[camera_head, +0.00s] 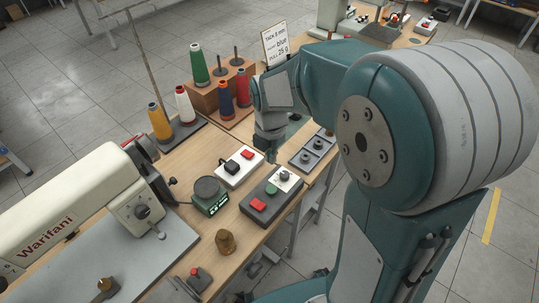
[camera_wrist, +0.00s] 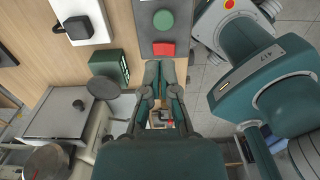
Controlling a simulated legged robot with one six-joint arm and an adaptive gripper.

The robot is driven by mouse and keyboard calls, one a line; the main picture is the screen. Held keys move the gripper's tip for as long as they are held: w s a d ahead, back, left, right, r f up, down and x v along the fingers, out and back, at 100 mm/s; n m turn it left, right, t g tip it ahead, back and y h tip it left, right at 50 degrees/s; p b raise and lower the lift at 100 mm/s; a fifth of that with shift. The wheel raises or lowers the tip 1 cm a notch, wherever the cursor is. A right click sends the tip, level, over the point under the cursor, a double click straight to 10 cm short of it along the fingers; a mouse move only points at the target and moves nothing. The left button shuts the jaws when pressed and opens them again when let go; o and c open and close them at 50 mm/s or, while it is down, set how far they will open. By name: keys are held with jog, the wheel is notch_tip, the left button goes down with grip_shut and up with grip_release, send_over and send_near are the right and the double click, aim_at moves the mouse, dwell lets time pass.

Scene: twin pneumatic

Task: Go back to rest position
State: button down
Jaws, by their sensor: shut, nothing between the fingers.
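My gripper (camera_head: 271,150) hangs over the workbench (camera_head: 212,150) near the middle of the head view, with its fingers pointing down. In the wrist view its two fingers (camera_wrist: 161,68) are together, with nothing between them. The fingertips appear just below the red button of a grey control box (camera_wrist: 144,18), which also has a green button. The same grey box (camera_head: 270,197) lies in front of my gripper in the head view. Part of my arm covers the right of both views.
A white switch box (camera_head: 236,178), a small green-display scale (camera_head: 209,195) and a brown knob-like object (camera_head: 225,242) stand nearby. Several thread cones (camera_head: 199,65) and a sign (camera_head: 274,43) stand behind. A Warifani sewing machine (camera_head: 80,205) fills the left. Floor is open beyond the bench.

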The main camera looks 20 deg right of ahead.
jog(key=s+d+r+m+t, duration=0.1)
jog(key=s+r+m, duration=0.5)
jog(key=m, duration=0.6)
jog(key=s+d+r+m+t, duration=0.1)
jog(key=s+r+m+t, duration=0.3)
jog(key=s+m, duration=0.5)
notch_tip(320, 180, up, 3)
jog(key=m, duration=0.4)
jog(key=shift+s+f+t, duration=0.15)
jog(key=shift+s+t, duration=0.15)
jog(key=shift+s, duration=0.05)
jog(key=shift+a, duration=0.15)
